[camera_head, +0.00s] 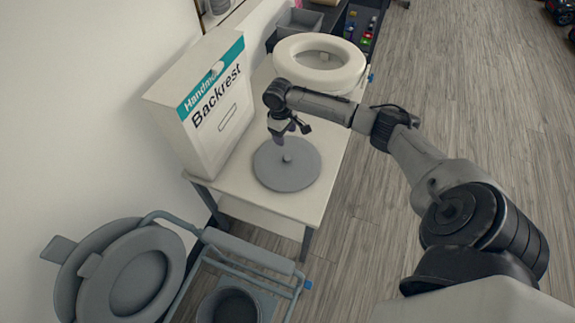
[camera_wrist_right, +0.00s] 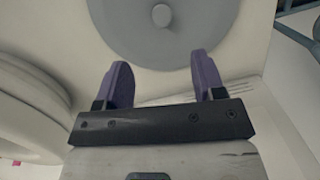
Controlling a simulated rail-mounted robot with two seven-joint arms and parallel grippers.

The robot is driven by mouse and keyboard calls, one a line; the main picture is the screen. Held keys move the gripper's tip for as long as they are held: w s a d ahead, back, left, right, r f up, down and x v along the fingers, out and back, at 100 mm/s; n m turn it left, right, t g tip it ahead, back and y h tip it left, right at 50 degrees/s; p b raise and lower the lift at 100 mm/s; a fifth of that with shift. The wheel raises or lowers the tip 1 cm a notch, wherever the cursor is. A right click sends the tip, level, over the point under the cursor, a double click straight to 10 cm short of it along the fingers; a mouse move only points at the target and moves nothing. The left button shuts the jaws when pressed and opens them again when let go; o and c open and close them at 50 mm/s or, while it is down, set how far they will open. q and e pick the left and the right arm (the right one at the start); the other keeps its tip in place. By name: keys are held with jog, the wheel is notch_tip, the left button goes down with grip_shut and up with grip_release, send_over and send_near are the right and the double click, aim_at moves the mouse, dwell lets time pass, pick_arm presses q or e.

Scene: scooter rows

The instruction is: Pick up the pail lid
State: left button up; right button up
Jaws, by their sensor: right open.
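The pail lid (camera_head: 287,170) is a flat grey disc with a small round knob in its middle. It lies on the white table. In the right wrist view the lid (camera_wrist_right: 165,45) fills the top, with its knob (camera_wrist_right: 162,15) beyond the fingertips. My right gripper (camera_head: 287,138) is above the far edge of the lid. In the right wrist view its two purple fingers (camera_wrist_right: 162,78) are apart with nothing between them. I cannot tell whether the fingertips touch anything. My left gripper is not in view.
A white box labelled Backrest (camera_head: 205,110) stands on the table left of the lid. A white ring-shaped seat (camera_head: 350,68) lies behind. In front, a grey frame (camera_head: 250,250) holds a pail (camera_head: 228,306), beside grey seats (camera_head: 130,275). Open floor (camera_head: 470,90) lies right.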

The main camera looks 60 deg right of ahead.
jog(key=b, duration=0.1)
send_over(287, 157)
notch_tip(287, 157, down, 6)
jog(key=shift+w+r, duration=0.1)
jog(key=shift+w, duration=0.05)
jog(key=shift+f, duration=0.75)
jog(key=shift+f+b, duration=0.55)
jog(key=shift+f, duration=0.2)
notch_tip(287, 157, down, 3)
jog(key=shift+a+f+b, duration=0.1)
jog(key=shift+b, duration=0.5)
jog(key=shift+s+f, duration=0.2)
jog(key=shift+f, duration=0.1)
jog(key=shift+c, duration=0.3)
